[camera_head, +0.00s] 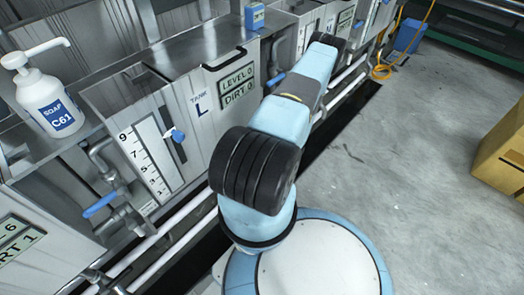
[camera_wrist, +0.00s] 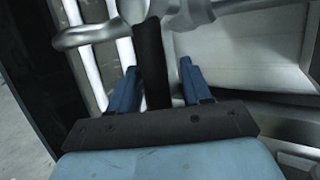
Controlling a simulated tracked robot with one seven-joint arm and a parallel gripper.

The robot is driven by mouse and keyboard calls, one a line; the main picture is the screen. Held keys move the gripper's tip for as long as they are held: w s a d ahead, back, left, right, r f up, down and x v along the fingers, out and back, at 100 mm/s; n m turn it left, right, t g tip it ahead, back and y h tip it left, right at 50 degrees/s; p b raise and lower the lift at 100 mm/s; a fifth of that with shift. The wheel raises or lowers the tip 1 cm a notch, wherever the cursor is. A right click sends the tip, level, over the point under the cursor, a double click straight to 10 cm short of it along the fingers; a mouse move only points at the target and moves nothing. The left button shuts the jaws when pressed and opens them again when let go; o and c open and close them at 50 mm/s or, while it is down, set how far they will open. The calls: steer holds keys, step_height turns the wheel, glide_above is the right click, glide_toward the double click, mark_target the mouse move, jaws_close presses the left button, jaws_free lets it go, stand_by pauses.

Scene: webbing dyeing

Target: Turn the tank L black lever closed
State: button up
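The tank L (camera_head: 215,105) stands against the left side in the head view, with its L label, a "LEVEL 0" and "DIRT 0" plate and a numbered gauge. In the wrist view a black lever (camera_wrist: 152,62) runs down from metal pipework between the two blue fingers of my gripper (camera_wrist: 158,70). The fingers are apart, one on each side of the lever. The left finger is very close to it, and a gap shows on the right. I cannot tell whether either finger touches it. In the head view my arm hides the gripper and this lever.
A soap bottle (camera_head: 47,102) stands on the ledge. A cardboard box (camera_head: 503,152) is at the right. The grey floor between is clear.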

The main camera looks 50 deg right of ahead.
steer(key=shift+s, duration=0.1)
steer(key=v, duration=1.3)
steer(key=shift+s, duration=0.25)
steer(key=shift+d+r, duration=0.1)
steer(key=shift+r, duration=0.05)
